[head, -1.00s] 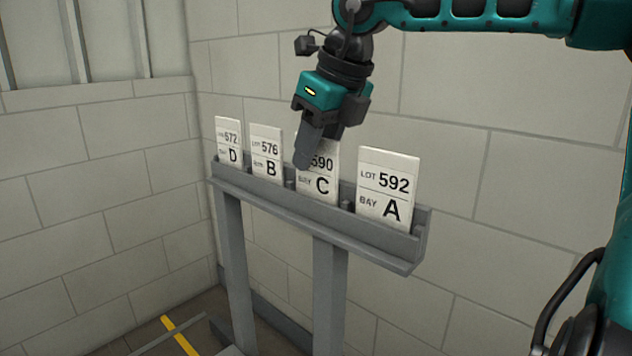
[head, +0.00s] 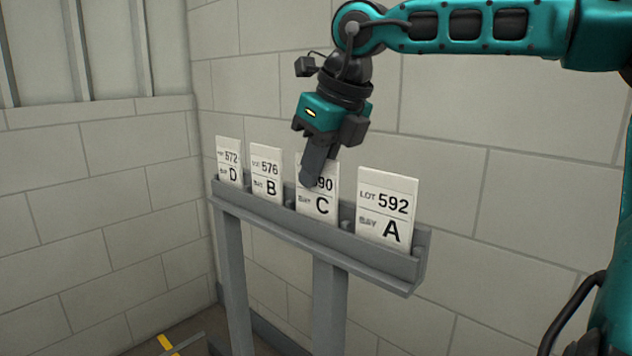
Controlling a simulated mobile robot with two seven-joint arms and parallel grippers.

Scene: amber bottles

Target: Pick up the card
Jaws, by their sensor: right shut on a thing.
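Several white cards stand in a row in a grey rack (head: 385,262). My right gripper (head: 313,177) reaches down from above and is shut on the bay C card (head: 325,204). Its near finger covers the upper left of that card, hiding part of the lot number; "90" shows. The far finger is hidden behind the card. The card's lower edge is still in the rack's slot. The bay A card (head: 386,207), lot 592, stands to the right. The bay B card (head: 266,173) and bay D card (head: 229,162) stand to the left. My left gripper is not in view.
The rack stands on grey posts (head: 329,305) close to a pale block wall (head: 520,130). Another block wall (head: 90,220) closes the left side. The space above the cards is clear apart from my right arm.

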